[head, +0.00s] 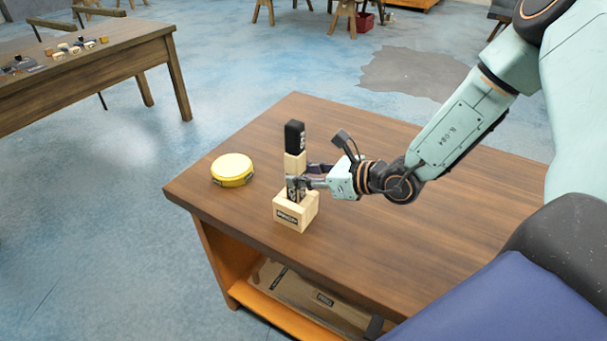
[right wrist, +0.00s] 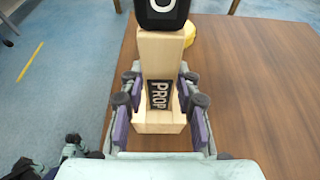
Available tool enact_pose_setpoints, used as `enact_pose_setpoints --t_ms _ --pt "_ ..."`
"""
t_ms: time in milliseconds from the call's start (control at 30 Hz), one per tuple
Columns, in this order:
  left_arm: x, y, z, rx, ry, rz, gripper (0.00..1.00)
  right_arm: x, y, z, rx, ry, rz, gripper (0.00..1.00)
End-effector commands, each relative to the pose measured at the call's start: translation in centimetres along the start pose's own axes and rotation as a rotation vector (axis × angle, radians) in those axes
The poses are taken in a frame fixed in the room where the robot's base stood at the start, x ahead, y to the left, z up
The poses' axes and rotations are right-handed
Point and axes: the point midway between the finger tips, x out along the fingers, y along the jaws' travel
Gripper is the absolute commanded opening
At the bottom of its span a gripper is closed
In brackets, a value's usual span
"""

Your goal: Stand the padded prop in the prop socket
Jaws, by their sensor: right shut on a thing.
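The prop socket (head: 296,212) is a pale wooden block with a dark label, directly below the prop. The prop's lower end is at the socket's top; the fingers partly hide it, and I cannot tell how deep it sits. The right wrist view shows the prop (right wrist: 161,55) between the fingers (right wrist: 160,92).
A round yellow tin (head: 232,170) lies left of the socket on the brown wooden table (head: 420,222). The tabletop right of the socket is clear. A cardboard box (head: 318,303) lies on the shelf below. Another table (head: 90,70) with small items stands at the far left.

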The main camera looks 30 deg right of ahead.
Motion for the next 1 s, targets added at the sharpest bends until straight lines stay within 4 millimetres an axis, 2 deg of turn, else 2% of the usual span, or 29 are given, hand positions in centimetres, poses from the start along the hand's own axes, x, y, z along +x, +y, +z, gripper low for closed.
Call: enact_pose_setpoints --t_ms 1000 --pt "1.8 0.0 0.0 0.0 0.0 0.0 0.58 0.7 0.0 -1.6 -0.001 -0.001 0.0 0.0"
